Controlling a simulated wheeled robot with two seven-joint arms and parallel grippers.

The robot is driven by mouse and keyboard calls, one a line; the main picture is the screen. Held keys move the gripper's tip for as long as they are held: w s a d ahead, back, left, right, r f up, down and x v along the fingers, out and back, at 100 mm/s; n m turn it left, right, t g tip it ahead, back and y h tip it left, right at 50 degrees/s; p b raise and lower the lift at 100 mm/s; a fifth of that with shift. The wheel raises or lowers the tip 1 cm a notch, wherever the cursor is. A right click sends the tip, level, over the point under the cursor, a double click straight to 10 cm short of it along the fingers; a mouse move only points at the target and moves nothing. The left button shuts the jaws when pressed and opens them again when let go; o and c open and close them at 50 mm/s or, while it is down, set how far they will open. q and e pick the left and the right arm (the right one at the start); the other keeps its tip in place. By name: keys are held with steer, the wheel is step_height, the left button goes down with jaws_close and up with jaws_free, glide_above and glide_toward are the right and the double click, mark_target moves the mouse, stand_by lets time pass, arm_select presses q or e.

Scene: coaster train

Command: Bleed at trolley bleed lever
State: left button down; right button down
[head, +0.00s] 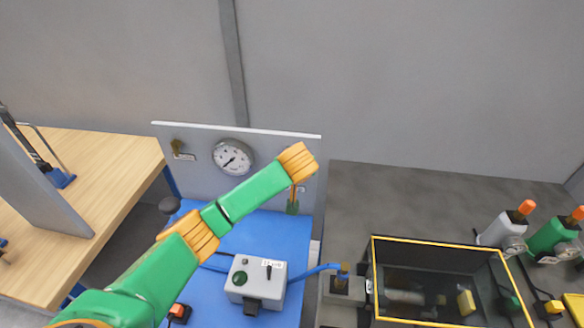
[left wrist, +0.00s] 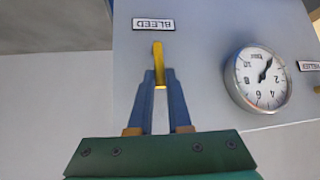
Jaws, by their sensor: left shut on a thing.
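The yellow bleed lever (left wrist: 158,52) stands out from the grey panel (left wrist: 205,35) in the left wrist view, close to an upside-down label (left wrist: 153,25) reading BLEED. My left gripper (left wrist: 160,76) has its two blue fingers shut on the lever, one on each side. My right gripper is not in view.
A grey box (head: 256,282) with a green button sits on the blue trolley top (head: 293,225). A blue hose (head: 313,271) leads right towards a yellow-rimmed dark tank (head: 440,243). A wooden bench (head: 110,160) stands left.

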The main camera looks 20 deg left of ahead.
arm_select(q)
steer(key=shift+s+f, duration=0.15)
steer(key=shift+f, duration=0.15)
steer(key=c, duration=0.9)
jaws_free()
steer(key=shift+r, duration=0.1)
steer(key=shift+o, duration=0.2)
steer(key=b+v, duration=0.2)
steer(key=v, duration=0.5)
